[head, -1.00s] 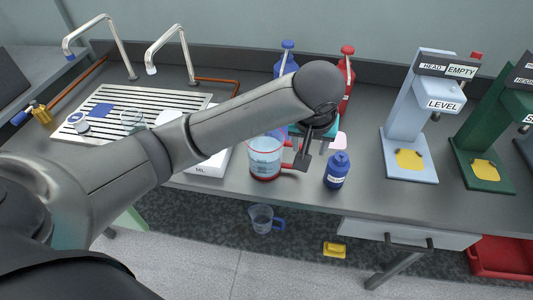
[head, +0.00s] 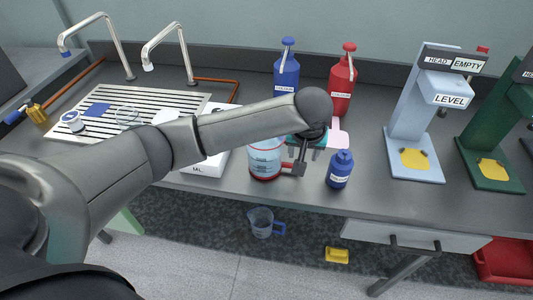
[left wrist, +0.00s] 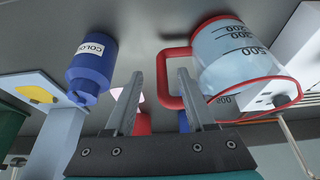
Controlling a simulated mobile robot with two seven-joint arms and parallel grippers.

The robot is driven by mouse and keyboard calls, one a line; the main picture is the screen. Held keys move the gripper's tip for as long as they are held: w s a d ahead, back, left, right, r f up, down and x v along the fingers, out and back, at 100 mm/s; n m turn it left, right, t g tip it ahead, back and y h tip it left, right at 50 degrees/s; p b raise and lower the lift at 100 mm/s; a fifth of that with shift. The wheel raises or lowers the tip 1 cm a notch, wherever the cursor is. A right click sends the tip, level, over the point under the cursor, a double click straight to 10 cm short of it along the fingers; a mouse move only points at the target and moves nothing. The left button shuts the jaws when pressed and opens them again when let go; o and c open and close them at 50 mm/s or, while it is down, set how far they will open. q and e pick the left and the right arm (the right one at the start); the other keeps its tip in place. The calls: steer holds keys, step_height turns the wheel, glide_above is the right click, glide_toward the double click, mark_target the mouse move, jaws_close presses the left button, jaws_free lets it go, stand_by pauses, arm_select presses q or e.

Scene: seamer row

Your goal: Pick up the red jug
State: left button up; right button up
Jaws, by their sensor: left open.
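The red jug (head: 264,160) is a clear measuring jug with a red rim, base and handle, holding pale blue liquid. It stands upright near the counter's front edge, partly behind my left arm in the head view. It also shows in the left wrist view (left wrist: 235,62), with its handle toward my gripper. My left gripper (head: 301,168) is open at the handle side. In the left wrist view its fingers (left wrist: 160,75) appear on either side of the handle's outer bar, not closed on it. I cannot tell whether they touch. My right gripper is not in view.
A small blue bottle (head: 339,170) stands close right of the gripper. Blue (head: 286,76) and red (head: 342,82) pump bottles stand behind. A pale blue seamer (head: 412,120) is to the right.

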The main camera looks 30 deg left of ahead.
arm_select(q)
steer(key=x, duration=0.3)
steer(key=shift+w+a+f+b, duration=0.1)
steer(key=shift+a+b, duration=0.1)
steer(key=shift+b, duration=0.2)
steer(key=shift+c, duration=0.2)
jaws_close()
stand_by(0.8)
